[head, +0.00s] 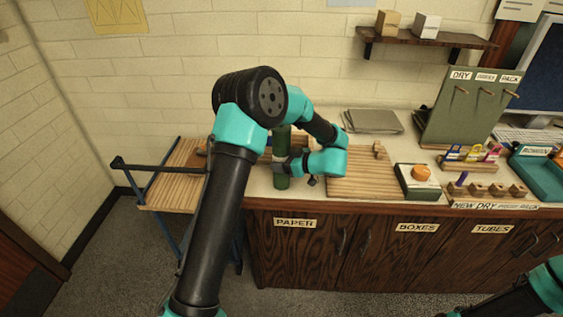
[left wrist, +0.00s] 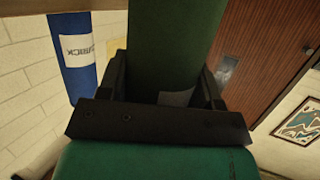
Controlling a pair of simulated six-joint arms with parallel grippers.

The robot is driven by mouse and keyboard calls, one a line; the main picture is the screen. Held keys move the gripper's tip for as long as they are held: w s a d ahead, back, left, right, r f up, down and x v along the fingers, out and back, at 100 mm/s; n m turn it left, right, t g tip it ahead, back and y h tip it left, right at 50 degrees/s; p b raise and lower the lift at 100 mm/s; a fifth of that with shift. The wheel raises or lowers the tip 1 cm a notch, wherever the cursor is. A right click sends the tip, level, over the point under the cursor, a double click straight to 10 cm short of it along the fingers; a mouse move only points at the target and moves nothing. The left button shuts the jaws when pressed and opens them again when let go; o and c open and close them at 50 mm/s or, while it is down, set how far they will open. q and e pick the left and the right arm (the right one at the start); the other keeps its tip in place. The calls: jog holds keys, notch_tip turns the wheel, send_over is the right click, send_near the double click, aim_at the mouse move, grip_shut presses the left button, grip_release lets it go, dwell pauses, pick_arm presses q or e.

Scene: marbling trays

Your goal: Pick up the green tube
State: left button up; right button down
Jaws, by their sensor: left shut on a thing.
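The green tube (head: 282,181) stands roughly upright in the head view, near the counter's left front edge. My left gripper (head: 281,165) is shut around its middle, with tube showing above and below the jaws. In the left wrist view the green tube (left wrist: 174,38) fills the space between the dark fingers of my left gripper (left wrist: 165,95). I cannot tell whether the tube's lower end touches anything. My right gripper is out of view; only part of its arm shows at the bottom right.
A slatted wooden board (head: 362,187) lies on the counter, right of the tube. Beyond it are a dark box with an orange object (head: 421,173) and a pegged stand (head: 470,105). A slatted cart (head: 165,188) stands left. A blue tube (left wrist: 78,80) shows in the wrist view.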

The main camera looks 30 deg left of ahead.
aim_at(282, 153)
pick_arm(q)
jog(key=shift+r, duration=0.15)
jog(key=shift+r, duration=1.55)
jog(key=shift+s+d+r, duration=0.15)
jog(key=shift+s, duration=0.05)
jog(key=s+d, duration=0.2)
jog(key=s, duration=0.2)
jog(key=s+d+r, duration=0.1)
jog(key=s+d, duration=0.2)
jog(key=s, duration=0.2)
jog(key=s+d, duration=0.3)
jog(key=s, duration=0.1)
jog(key=shift+s+d+r, duration=0.1)
jog(key=shift+s+r, duration=0.05)
jog(key=shift+r, duration=0.05)
